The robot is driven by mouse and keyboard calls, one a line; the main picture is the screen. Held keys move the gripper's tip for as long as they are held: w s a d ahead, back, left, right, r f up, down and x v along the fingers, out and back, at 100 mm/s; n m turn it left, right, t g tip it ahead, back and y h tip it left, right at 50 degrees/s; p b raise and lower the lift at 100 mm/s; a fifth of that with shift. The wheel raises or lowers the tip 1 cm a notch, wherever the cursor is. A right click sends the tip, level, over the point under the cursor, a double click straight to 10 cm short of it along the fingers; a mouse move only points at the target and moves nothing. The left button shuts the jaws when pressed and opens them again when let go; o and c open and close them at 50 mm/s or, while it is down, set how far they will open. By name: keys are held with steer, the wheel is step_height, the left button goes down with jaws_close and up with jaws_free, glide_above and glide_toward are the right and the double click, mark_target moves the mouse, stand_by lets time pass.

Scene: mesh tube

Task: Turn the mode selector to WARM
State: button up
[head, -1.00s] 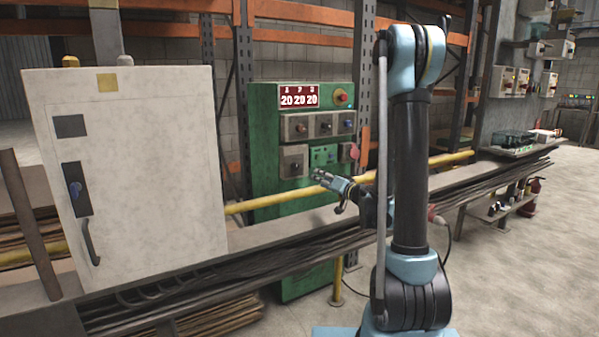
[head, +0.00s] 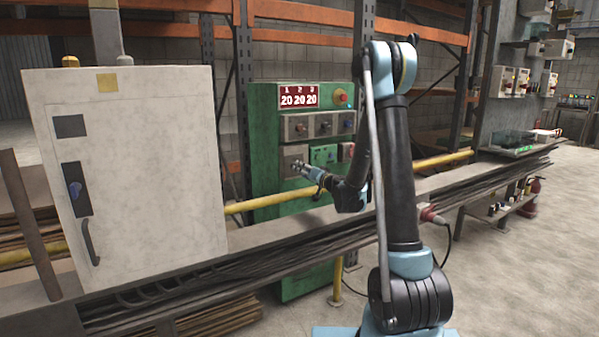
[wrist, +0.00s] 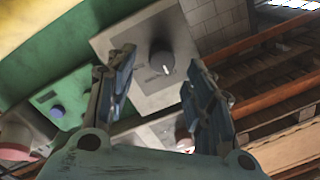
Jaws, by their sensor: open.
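The selector, a dark round knob (wrist: 161,60) with a white pointer mark, sits on a grey plate (wrist: 128,47) with small labels I cannot read. In the head view this grey box (head: 293,151) is at the lower left of the green cabinet, and my gripper (head: 297,167) hides its knob. My gripper is open and empty. In the wrist view its two fingers (wrist: 163,66) frame the knob, one on each side in the picture. I cannot tell whether they reach around it or stop short of it.
The green cabinet (head: 262,125) also carries a green box (head: 323,154), a row of knobs (head: 323,125), a red button (head: 341,97) and a red display (head: 299,96). A yellow pipe (head: 255,203) and a long rack of rods run below. A white cabinet (head: 150,130) stands left.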

steer(key=shift+x, duration=1.95)
steer(key=c, duration=1.1)
